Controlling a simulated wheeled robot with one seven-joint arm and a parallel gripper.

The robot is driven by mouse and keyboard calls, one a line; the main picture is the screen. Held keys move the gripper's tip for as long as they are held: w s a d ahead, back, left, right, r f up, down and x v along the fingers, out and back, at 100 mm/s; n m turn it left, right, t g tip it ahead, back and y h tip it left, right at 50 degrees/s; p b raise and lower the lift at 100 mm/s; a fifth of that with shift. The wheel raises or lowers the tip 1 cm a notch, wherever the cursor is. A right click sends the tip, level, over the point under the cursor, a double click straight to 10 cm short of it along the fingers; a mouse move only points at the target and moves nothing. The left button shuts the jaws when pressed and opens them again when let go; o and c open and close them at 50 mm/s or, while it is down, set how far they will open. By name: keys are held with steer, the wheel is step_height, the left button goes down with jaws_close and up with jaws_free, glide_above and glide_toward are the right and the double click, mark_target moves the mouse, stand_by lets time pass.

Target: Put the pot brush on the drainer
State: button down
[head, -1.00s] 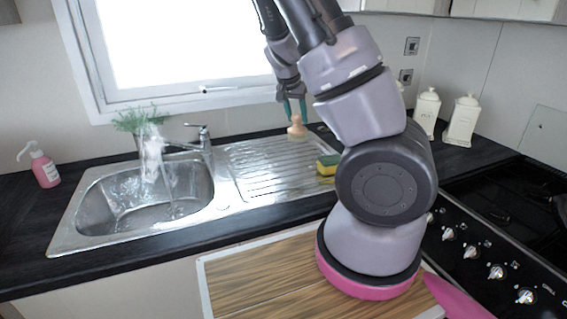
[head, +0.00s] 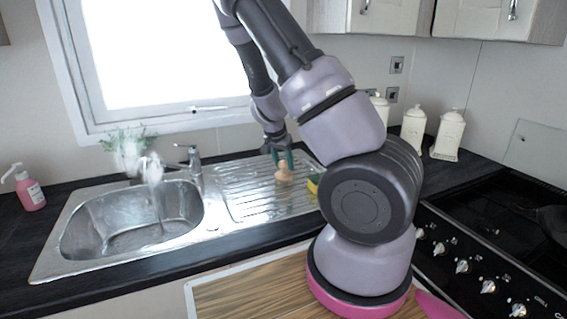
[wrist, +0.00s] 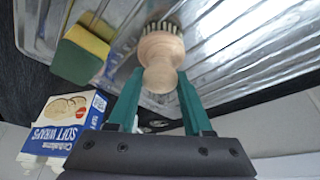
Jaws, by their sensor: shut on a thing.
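The pot brush (head: 284,173) has a pale wooden knob and body with dark bristles. My gripper (head: 282,158) is shut on its knob from above, with green fingers on both sides. In the wrist view the brush (wrist: 160,52) sits between the fingertips of my gripper (wrist: 158,90), bristles facing the ridged metal. The drainer (head: 245,188) is the ridged steel surface right of the sink bowl. The brush is over the drainer, at or very near its surface; I cannot tell whether the bristles touch.
A yellow and green sponge (wrist: 84,50) lies on the drainer's edge beside the brush. A wraps box (wrist: 65,125) stands close by. The sink bowl (head: 130,222) and tap (head: 192,160) are to the left. White canisters (head: 448,135) stand at right.

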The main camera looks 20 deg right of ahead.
steer(key=shift+c, duration=1.6)
jaws_free()
steer(key=shift+f, duration=0.1)
steer(key=v, duration=1.2)
steer(key=s+a+r+n+t+y, duration=0.2)
steer(key=s+a+r+n, duration=0.1)
steer(key=s+r, duration=0.7)
steer(key=s+a+r+n+t+y, duration=0.2)
steer(key=s+a+r+n+y, duration=0.1)
steer(key=s+r, duration=0.7)
step_height(320, 180, up, 2)
steer(key=shift+s+a+r+y, duration=0.15)
steer(key=shift+s+a+y, duration=0.2)
steer(key=shift+a, duration=0.55)
